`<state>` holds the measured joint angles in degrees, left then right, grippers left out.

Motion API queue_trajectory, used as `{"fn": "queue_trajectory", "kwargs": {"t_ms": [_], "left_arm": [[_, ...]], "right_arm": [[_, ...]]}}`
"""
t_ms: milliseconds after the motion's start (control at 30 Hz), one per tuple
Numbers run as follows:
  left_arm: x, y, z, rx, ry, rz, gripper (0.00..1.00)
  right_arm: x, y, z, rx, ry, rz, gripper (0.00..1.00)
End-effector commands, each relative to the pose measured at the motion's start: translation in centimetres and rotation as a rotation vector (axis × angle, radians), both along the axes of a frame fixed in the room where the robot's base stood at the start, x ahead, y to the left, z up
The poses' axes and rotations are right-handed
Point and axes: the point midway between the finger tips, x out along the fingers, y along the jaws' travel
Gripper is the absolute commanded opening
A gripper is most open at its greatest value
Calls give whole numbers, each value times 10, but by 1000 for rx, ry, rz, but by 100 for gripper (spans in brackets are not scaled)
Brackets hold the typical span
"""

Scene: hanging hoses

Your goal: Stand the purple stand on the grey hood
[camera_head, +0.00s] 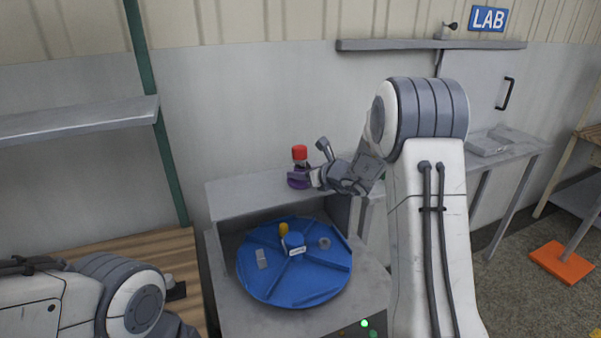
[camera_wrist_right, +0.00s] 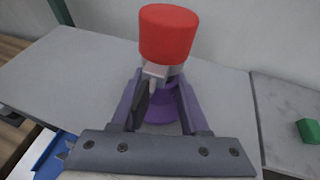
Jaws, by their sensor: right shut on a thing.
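The purple stand (camera_head: 297,182) is upright at the grey hood's top, with a red-topped piece (camera_head: 299,153) above it. In the right wrist view the purple stand (camera_wrist_right: 161,108) shows below the red top (camera_wrist_right: 168,34), with a small grey part between. My right gripper (camera_head: 313,178) is shut on the stand, one finger on each side. The grey hood (camera_head: 236,197) has a flat top; whether the stand's base touches it or hovers just above, I cannot tell. My left arm shows at the lower left, its gripper out of view.
Below the hood is a blue round carousel (camera_head: 294,287) with a yellow piece (camera_head: 283,229) and small grey parts. A grey shelf (camera_head: 75,118) juts out at left. A grey side table (camera_head: 512,150) stands at right. The hood's top left of the stand is clear.

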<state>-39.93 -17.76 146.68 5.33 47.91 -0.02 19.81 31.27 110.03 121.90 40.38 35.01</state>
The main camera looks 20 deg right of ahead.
Motion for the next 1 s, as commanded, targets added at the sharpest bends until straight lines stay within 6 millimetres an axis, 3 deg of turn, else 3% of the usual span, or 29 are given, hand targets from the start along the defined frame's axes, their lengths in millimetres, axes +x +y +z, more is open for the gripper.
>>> {"fn": "queue_trajectory", "kwargs": {"t_ms": [333,367,400,433,833,1000], "left_arm": [[0,0,-6,0,0,0,0],[0,0,-4,0,0,0,0],[0,0,-4,0,0,0,0],[0,0,-4,0,0,0,0],[0,0,3,0,0,0,0],[0,0,-9,0,0,0,0]], "right_arm": [[0,0,-3,0,-2,0,0],[0,0,-2,0,0,0,56],[0,0,-2,0,0,0,72],[0,0,-2,0,0,0,75],[-1,0,3,0,0,0,75],[-27,-9,11,-1,-1,-4,75]]}}
